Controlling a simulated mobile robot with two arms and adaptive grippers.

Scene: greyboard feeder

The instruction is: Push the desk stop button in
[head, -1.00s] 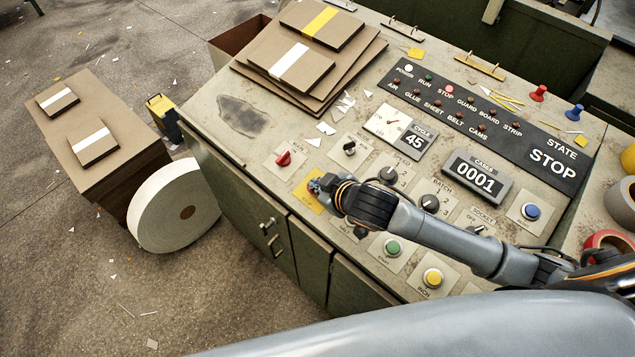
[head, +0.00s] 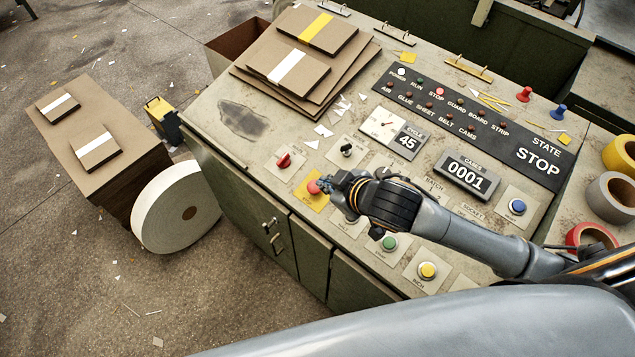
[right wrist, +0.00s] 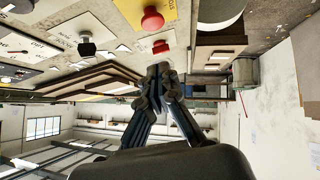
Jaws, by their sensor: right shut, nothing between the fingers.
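The stop button is a red mushroom button (head: 314,187) on a yellow plate (head: 309,198) at the left front of the desk panel. In the right wrist view the red button (right wrist: 152,19) stands out from its yellow plate at the top. My right gripper (head: 329,183) is shut and empty, just right of the button in the head view, covering part of the plate. In the right wrist view its closed fingertips (right wrist: 158,70) lie below the button in the picture, with a visible gap. My left gripper is not in view.
A red knob (head: 284,160) sits beyond the yellow plate, and a black knob (head: 346,150) to its right. Green (head: 390,243) and yellow (head: 427,270) buttons are near my forearm. The status display (head: 538,161) reads STOP. Stacked boards (head: 300,65) lie at the back left.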

